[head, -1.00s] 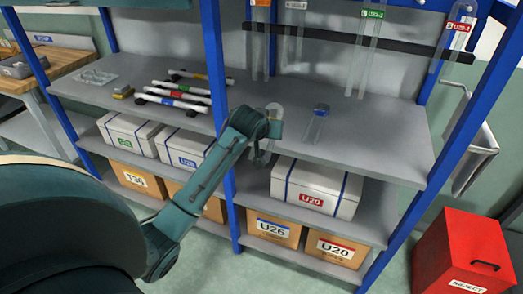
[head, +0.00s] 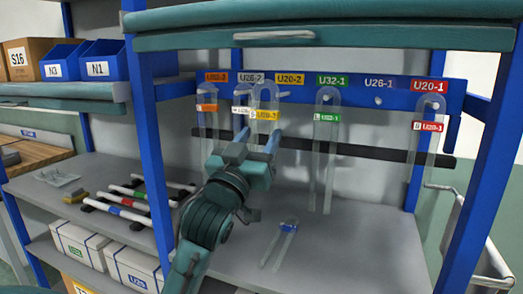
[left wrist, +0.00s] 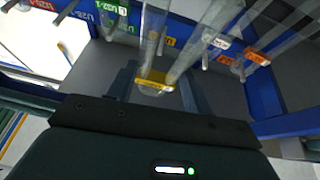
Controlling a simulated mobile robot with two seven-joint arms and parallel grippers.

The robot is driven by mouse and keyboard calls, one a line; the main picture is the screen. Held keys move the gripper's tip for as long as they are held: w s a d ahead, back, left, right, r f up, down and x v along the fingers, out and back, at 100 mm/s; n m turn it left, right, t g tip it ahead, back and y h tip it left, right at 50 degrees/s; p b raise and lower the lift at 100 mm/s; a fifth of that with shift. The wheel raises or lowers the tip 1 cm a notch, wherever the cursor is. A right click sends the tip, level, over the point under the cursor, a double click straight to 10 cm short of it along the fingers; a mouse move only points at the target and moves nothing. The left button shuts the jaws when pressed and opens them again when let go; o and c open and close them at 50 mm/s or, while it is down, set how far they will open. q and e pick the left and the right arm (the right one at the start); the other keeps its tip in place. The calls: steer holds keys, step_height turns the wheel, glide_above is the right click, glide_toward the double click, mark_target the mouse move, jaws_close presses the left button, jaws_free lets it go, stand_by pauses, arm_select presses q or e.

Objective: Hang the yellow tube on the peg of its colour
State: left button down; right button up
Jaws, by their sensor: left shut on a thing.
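The yellow tube, a clear U-shaped tube with a yellow label (head: 267,115), is in my left gripper (head: 255,143). In the left wrist view the yellow label (left wrist: 155,82) lies between the two fingers (left wrist: 157,90). The tube is upright in front of the peg rail (head: 350,95), just left of and below the yellow peg label (head: 290,78). It overlaps the white-labelled tube (head: 239,112) in the head view. I cannot tell whether its bend touches a peg. My right gripper is out of view.
Orange (head: 206,108), green (head: 327,117) and red (head: 429,127) labelled tubes hang on the rail. The peg under the blue label (head: 378,83) is bare. A blue-labelled tube (head: 287,229) lies on the shelf (head: 330,260). A dark bar (head: 370,153) runs behind the tubes.

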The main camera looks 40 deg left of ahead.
arm_select(q)
steer(key=w+a+f+b, duration=0.1)
steer(key=w+a+b, duration=0.1)
steer(key=w, duration=0.8)
steer(key=shift+w+a+f, duration=0.25)
steer(key=shift+w, duration=0.05)
stand_by(0.7)
stand_by(0.3)
steer(key=shift+w, duration=0.35)
steer(key=shift+a, duration=0.1)
stand_by(0.6)
jaws_free()
stand_by(0.5)
steer(key=shift+s+f, duration=0.1)
steer(key=shift+s, duration=0.05)
stand_by(0.9)
steer(key=r+v, duration=0.1)
steer(key=v, duration=0.7)
steer(key=shift+s+b, duration=0.3)
steer(key=shift+s, duration=0.15)
stand_by(1.0)
